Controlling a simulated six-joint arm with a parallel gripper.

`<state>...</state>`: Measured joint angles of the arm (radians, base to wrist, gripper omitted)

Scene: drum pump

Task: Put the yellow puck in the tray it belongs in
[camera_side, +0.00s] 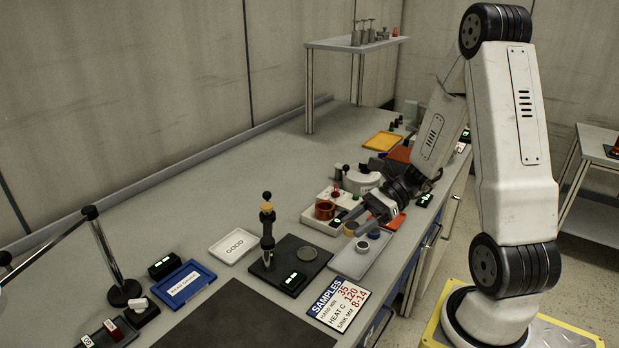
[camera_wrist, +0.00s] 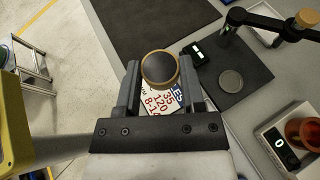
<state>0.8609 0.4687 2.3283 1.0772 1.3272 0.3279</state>
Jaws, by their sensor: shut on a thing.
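The yellow puck (camera_wrist: 160,67) is between the fingers in the wrist view, with a dark round top face and a tan-yellow rim. My gripper (camera_wrist: 160,84) is shut on it. In the side view my gripper (camera_side: 366,213) is low over the grey tray (camera_side: 346,264), and a yellowish disc (camera_side: 350,228) shows near its fingertips. Whether the held puck touches anything below cannot be told. A white tray marked GOOD (camera_side: 234,246), a blue labelled tray (camera_side: 183,284) and a yellow tray (camera_side: 383,141) lie on the bench.
A dark pad with a black stand (camera_side: 267,228) and a grey disc (camera_side: 307,253) lies left of my gripper. A white device with a copper-coloured cup (camera_side: 325,209) stands close by. A SAMPLES card (camera_side: 338,304) lies in front. The back-left bench is clear.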

